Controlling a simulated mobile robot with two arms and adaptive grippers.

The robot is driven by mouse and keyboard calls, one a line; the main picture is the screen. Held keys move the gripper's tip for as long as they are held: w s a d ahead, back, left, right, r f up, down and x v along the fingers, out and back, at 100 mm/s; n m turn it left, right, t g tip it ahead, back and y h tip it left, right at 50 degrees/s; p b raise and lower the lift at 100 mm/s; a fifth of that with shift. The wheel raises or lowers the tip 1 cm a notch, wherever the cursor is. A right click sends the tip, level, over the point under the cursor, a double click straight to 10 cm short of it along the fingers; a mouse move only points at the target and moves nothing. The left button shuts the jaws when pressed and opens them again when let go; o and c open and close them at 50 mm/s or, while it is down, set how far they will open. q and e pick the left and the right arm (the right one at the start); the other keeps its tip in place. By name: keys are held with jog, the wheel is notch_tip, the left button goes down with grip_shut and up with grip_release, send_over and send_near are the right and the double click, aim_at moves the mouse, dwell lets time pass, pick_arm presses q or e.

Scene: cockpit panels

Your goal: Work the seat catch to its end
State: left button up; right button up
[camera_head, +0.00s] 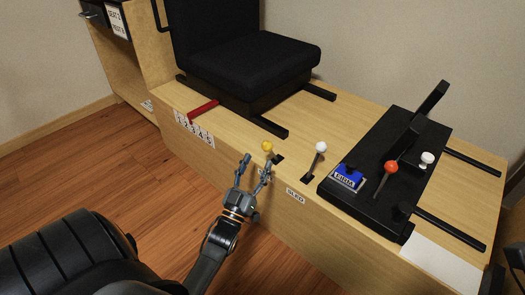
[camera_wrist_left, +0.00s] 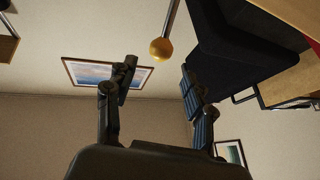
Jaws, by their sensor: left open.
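A lever with a yellow knob (camera_head: 267,146) stands at the front edge of the wooden platform, below the seat. Its label is mostly hidden by my gripper, so I cannot read whether it marks the seat catch. My left gripper (camera_head: 257,164) is open and empty, just in front of the lever. In the left wrist view the yellow knob (camera_wrist_left: 160,48) lies beyond the open fingertips (camera_wrist_left: 158,76), between them and apart from them. The black seat (camera_head: 250,65) sits on dark rails, with a red bar (camera_head: 203,110) at its front left above a numbered strip (camera_head: 193,130).
A white-knobbed lever (camera_head: 321,147) labelled SLED stands to the right. Beyond it a black console (camera_head: 375,195) carries a red-orange knob (camera_head: 391,167), a white knob (camera_head: 428,158) and a blue labelled block (camera_head: 347,178). The wooden floor (camera_head: 120,165) in front is clear.

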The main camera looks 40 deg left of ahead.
pick_arm(q)
jog(key=shift+v, duration=2.75)
